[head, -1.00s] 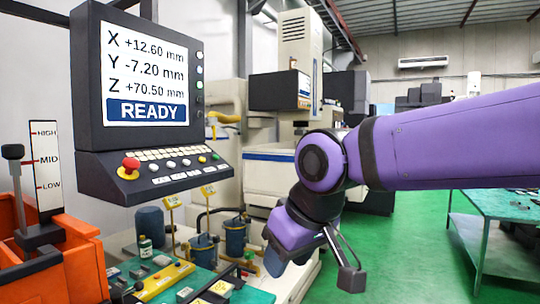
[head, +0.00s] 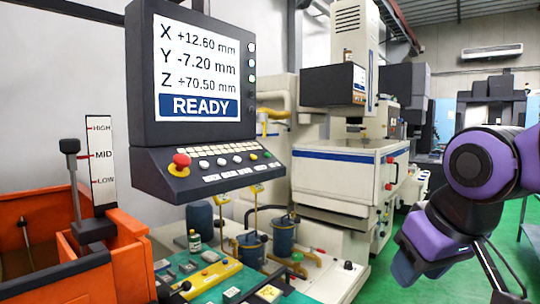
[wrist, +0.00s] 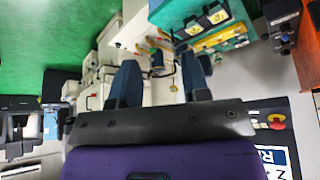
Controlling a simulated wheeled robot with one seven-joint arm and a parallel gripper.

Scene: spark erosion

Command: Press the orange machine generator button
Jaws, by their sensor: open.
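The orange machine (head: 40,225) stands at the left edge of the head view. A lever (head: 74,175) rises from it beside a white scale marked HIGH, MID and LOW, its knob near MID. I cannot make out a generator button on its visible faces. A strip of orange also shows at the right edge of the wrist view (wrist: 311,90). My gripper (wrist: 160,80) is open and empty in the wrist view, its two dark blue fingers apart. In the head view my gripper hangs at the lower right, well away from the orange machine.
A dark console (head: 205,165) with a READY screen, a red mushroom button (head: 181,160) and rows of small buttons stands between the orange machine and my arm. Below it, a green bench top (head: 200,265) holds small parts. Green floor (head: 510,225) is open at right.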

